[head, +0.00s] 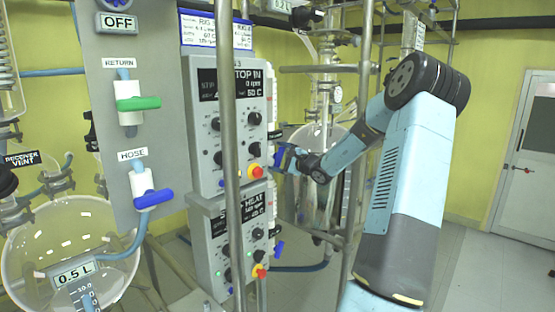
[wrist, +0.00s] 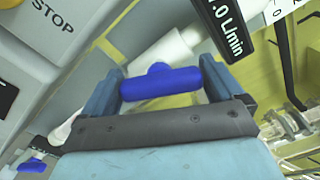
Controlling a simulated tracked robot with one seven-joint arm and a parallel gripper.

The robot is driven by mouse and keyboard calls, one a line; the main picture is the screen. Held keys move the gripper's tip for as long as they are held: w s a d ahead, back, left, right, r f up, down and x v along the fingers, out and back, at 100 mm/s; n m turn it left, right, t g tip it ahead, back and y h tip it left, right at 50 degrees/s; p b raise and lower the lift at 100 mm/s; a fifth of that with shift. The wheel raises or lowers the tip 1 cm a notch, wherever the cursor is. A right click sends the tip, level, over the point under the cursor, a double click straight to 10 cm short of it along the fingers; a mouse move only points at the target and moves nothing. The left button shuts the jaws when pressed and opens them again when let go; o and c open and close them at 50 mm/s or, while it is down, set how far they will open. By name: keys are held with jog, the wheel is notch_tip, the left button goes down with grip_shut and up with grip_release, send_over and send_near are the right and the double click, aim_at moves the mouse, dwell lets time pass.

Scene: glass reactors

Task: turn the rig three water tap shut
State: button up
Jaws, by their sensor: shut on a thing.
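In the wrist view a blue tap handle (wrist: 160,82) sits on a white valve body (wrist: 168,50). My gripper (wrist: 160,88) has one finger at each end of the handle and is shut on it. The handle lies across the gap between the fingers. In the head view my gripper (head: 280,157) is at the right side of the upper grey control box (head: 200,150), and the handle is hard to make out there. A flow display (wrist: 228,25) above the tap reads ".0 L/min", with its first digit cut off.
Another blue tap (head: 279,249) is lower down, beside the lower control box (head: 208,250); a blue tap (wrist: 32,165) also shows at lower left in the wrist view. A red emergency button (head: 255,171) is close to my gripper. A metal post (head: 232,130) stands in front of the boxes.

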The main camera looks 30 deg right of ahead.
jog(key=shift+s+f+m, duration=0.1)
jog(key=shift+f+m, duration=0.25)
jog(key=shift+m, duration=0.25)
jog(key=m, duration=0.5)
jog(key=shift+m, duration=0.4)
jog(key=m, duration=0.5)
jog(key=shift+r+m, duration=0.1)
jog(key=shift+m, duration=0.2)
jog(key=o, duration=0.7)
jog(key=shift+r, duration=0.1)
